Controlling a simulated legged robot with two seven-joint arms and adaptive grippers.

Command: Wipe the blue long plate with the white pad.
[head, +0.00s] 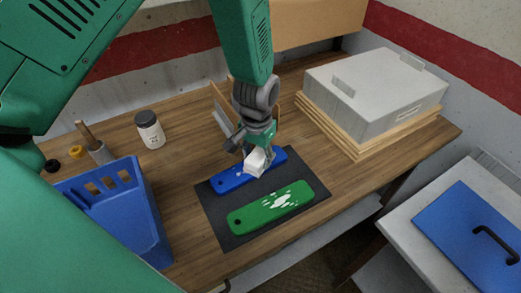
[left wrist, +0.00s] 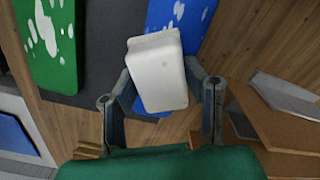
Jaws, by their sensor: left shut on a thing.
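The blue long plate (head: 229,181) lies on a dark mat (head: 217,213) on the wooden bench. My left gripper (head: 259,160) is shut on the white pad (head: 255,163), which is over the plate. In the left wrist view the white pad (left wrist: 157,75) sits between both fingers and covers part of the plate. I cannot tell whether the pad touches the plate. My right gripper is not in view.
A green long plate (head: 262,209) with white spots lies beside the blue one, nearer the front edge. A blue basket (head: 148,210) and a dark-lidded jar (head: 149,130) stand left. A grey box (head: 377,88) on wooden boards stands right.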

